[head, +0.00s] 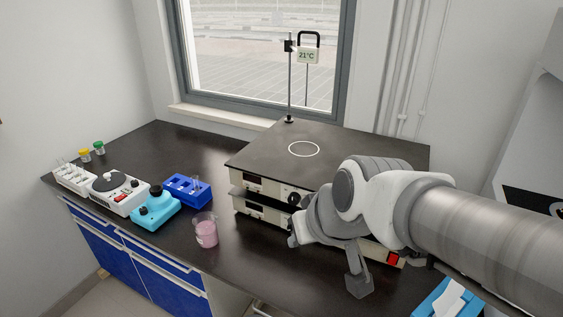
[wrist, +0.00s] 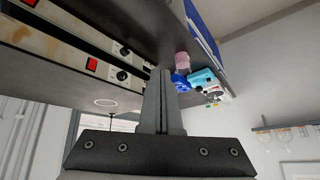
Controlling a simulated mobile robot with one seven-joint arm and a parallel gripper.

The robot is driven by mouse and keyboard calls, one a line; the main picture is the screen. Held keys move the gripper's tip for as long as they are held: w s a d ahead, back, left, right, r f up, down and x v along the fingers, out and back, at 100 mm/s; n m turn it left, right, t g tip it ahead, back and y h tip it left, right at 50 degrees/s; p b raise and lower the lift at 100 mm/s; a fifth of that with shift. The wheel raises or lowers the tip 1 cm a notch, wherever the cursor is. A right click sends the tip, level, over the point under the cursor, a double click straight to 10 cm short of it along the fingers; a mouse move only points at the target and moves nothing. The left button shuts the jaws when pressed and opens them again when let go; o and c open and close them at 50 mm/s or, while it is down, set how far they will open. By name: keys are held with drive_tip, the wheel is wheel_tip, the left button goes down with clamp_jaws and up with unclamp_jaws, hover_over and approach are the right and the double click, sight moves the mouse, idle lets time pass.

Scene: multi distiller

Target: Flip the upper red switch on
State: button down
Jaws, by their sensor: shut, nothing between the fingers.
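Two stacked hotplate units stand on the dark bench, each with a red switch and a black knob on its front. In the wrist view, which is turned over, the upper red switch (wrist: 91,65) is on the unit nearer the ringed top plate (wrist: 106,102). The lower red switch (wrist: 30,3) is cut by the picture's edge. In the head view one red switch (head: 393,258) shows below my arm; the other is hidden. My gripper (wrist: 162,75) is shut and empty, in front of the units and apart from the upper switch. The switch positions are too small to tell.
A beaker of pink liquid (head: 206,231) stands left of the units. A blue rack (head: 187,190), a cyan device (head: 154,209) and a white stirrer (head: 118,191) are farther left. A thermometer stand (head: 290,80) rises behind. A blue box (head: 448,299) lies front right.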

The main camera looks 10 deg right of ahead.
drive_tip(key=w+a+f+n+t+h, duration=0.15)
drive_tip(key=w+a+f, duration=0.25)
drive_tip(key=w+f, duration=0.75)
drive_tip(key=w+d+f+n+t+h+b, duration=0.1)
drive_tip(key=d+f+n+t+h, duration=0.15)
drive_tip(key=d+f+h, duration=0.35)
drive_tip(key=d+n+t+h, duration=0.1)
drive_tip(key=s+d+n+t+h, duration=0.1)
drive_tip(key=n+h, duration=0.1)
drive_tip(key=n+t+h, duration=0.1)
drive_tip(key=n, duration=0.1)
drive_tip(key=shift+s+d+r+h+b, duration=0.25)
drive_tip(key=shift+s+d+r+b, duration=0.05)
drive_tip(key=shift+s+d+r, duration=0.1)
drive_tip(key=b+x, duration=0.1)
drive_tip(key=x, duration=1.3)
